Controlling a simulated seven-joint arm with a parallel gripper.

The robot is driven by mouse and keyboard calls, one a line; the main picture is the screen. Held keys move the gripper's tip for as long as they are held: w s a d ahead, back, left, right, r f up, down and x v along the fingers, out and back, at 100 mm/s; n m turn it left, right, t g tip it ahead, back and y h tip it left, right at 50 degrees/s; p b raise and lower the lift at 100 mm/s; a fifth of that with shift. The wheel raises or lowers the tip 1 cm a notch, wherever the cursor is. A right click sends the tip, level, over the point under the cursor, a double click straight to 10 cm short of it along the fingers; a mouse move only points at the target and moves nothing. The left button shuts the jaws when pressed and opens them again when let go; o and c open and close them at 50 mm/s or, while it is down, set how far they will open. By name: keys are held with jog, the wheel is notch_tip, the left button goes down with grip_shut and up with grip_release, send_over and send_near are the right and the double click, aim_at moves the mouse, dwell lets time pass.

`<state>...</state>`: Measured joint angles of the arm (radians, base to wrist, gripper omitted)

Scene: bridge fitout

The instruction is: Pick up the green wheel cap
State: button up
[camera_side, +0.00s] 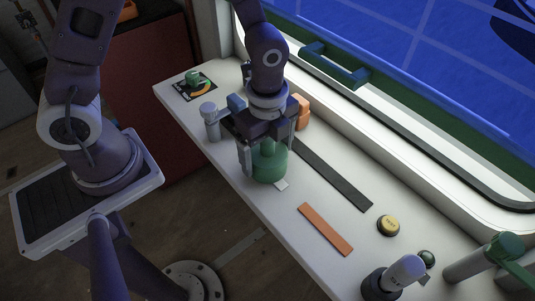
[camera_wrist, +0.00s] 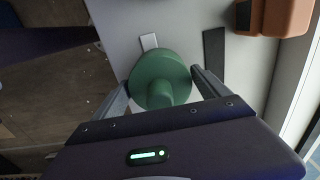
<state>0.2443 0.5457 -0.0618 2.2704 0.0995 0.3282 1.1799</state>
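The green wheel cap (camera_side: 270,165) is a round green disc-like body with a narrower knob on top. It stands upright on the white counter, near its front edge. My gripper (camera_side: 267,160) is directly above it, pointing down, with one finger on each side of the cap. In the wrist view the cap (camera_wrist: 158,72) lies between the tips of my gripper (camera_wrist: 160,84). The fingers are spread wide, and their tips appear close to the cap's rim. I cannot tell whether they touch it. The knob shows uncovered between the fingers.
A small white tag (camera_side: 281,185) lies beside the cap. A dark strip (camera_side: 335,175) and an orange strip (camera_side: 325,229) lie flat on the counter. Orange blocks (camera_side: 302,112) stand behind my gripper, a grey-topped post (camera_side: 210,120) to its left. A yellow button (camera_side: 388,225) and levers (camera_side: 395,277) are right.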

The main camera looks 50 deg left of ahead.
jog(key=c, duration=0.8)
notch_tip(320, 180, up, 10)
jog(key=shift+r, duration=0.1)
jog(key=w+a+n, duration=0.2)
jog(key=w+a, duration=0.1)
jog(key=a, duration=0.6)
jog(key=w+a+n, duration=0.3)
jog(key=a, duration=0.5)
jog(key=s+a+n, duration=0.1)
jog(key=a, duration=0.5)
jog(key=s+a+n, duration=0.1)
jog(key=a, duration=0.5)
jog(key=s+a+n, duration=0.2)
jog(key=a, duration=0.5)
jog(key=shift+r, duration=0.35)
jog(key=shift+f, duration=0.1)
